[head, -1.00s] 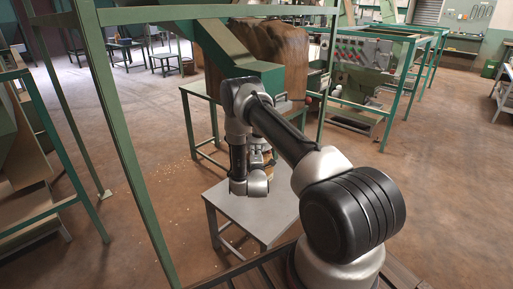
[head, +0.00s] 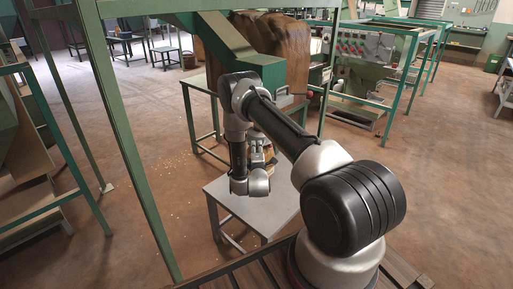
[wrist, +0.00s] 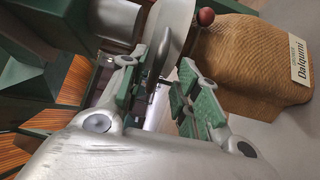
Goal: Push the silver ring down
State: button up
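A pale silver ring-like band (wrist: 174,32) stands edge-on at the top of the wrist view, below a grey spout (wrist: 116,18). I take it for the silver ring; its full outline is hidden. My gripper (wrist: 170,78) has two green-padded fingers, set apart, with the band's lower edge just beyond their tips. I cannot tell whether they touch it. A woven tan sack (wrist: 245,65) with a "Dalqumi" label lies right of the band in this view. In the head view my gripper (head: 257,160) is small and partly hidden by my arm, above the grey table.
A green hopper chute (head: 228,50) slopes down behind my arm. A red knob (head: 310,94) sticks out at its right; it also shows in the wrist view (wrist: 206,16). A grey metal table (head: 250,205) stands below. A green frame post (head: 120,140) rises at left.

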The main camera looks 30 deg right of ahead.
jog(key=v, duration=0.9)
jog(key=shift+s, duration=0.25)
jog(key=shift+f, duration=0.1)
